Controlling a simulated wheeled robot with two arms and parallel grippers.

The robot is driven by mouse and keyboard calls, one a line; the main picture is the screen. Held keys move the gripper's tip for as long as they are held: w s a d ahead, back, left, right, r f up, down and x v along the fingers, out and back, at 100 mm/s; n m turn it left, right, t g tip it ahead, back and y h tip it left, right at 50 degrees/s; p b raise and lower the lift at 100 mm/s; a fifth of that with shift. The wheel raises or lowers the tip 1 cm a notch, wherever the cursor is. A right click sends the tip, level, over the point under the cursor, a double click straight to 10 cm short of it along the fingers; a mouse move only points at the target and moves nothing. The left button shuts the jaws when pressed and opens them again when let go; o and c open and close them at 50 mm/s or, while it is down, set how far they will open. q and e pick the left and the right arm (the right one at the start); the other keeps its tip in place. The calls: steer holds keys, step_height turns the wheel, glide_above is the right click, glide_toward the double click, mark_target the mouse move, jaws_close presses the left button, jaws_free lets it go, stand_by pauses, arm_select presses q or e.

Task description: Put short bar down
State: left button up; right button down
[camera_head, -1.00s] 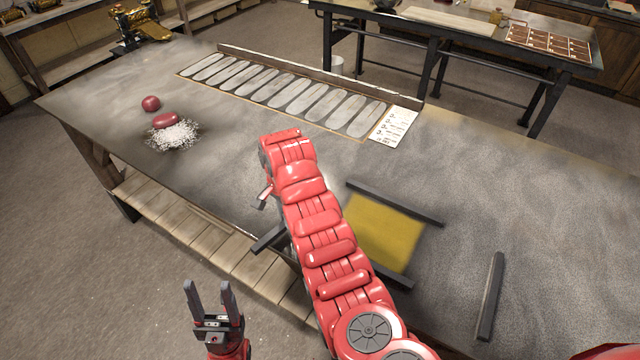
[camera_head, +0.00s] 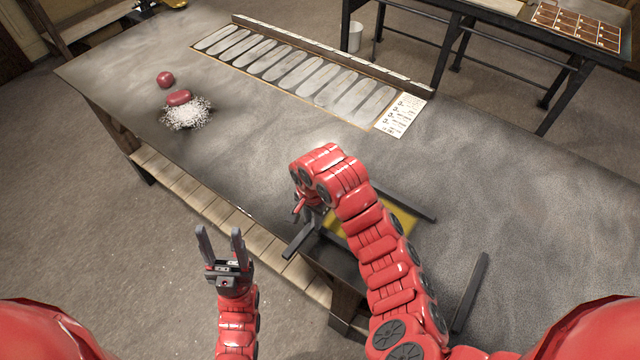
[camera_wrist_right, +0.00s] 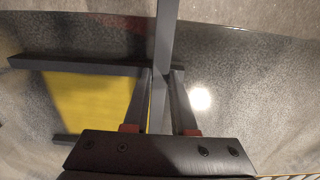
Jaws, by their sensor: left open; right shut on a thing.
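My right gripper (camera_wrist_right: 158,100) is shut on a short dark bar (camera_wrist_right: 165,35). In the head view the short bar (camera_head: 298,241) sticks out below my right wrist near the table's front edge. In the wrist view it runs up between the fingers and across the table edge; whether it touches the table I cannot tell. A yellow patch (camera_wrist_right: 95,100) lies beside it, with one dark bar (camera_wrist_right: 75,64) along one side and another (camera_wrist_right: 66,138) along the opposite side. My right arm hides much of the patch in the head view. My left gripper (camera_head: 220,242) is open and empty over the floor.
A loose dark bar (camera_head: 469,292) lies on the table (camera_head: 510,200) at the right. A slotted board (camera_head: 290,70) and a printed sheet (camera_head: 402,115) lie at the back. A red ball (camera_head: 165,79), a red roll (camera_head: 179,97) and white powder (camera_head: 187,115) are at the left.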

steer(key=w, duration=0.4)
steer(key=shift+d+f, duration=0.2)
steer(key=shift+f, duration=0.05)
steer(key=w+b, duration=0.4)
steer(key=w, duration=0.1)
steer(key=w+d+f+b, duration=0.1)
steer(key=w+b, duration=0.2)
steer(key=shift+w, duration=0.1)
steer(key=w+b, duration=0.1)
steer(key=b, duration=0.3)
steer(key=shift+w+f, duration=0.25)
steer(key=shift+w, duration=0.15)
steer(key=shift+w+r+b, duration=0.25)
steer(key=shift+w+b, duration=0.05)
steer(key=shift+b, duration=0.65)
step_height(320, 180, down, 4)
steer(key=b, duration=0.3)
steer(key=shift+w+d+r, duration=0.1)
steer(key=shift+r, duration=0.2)
steer(key=c, duration=0.7)
jaws_free()
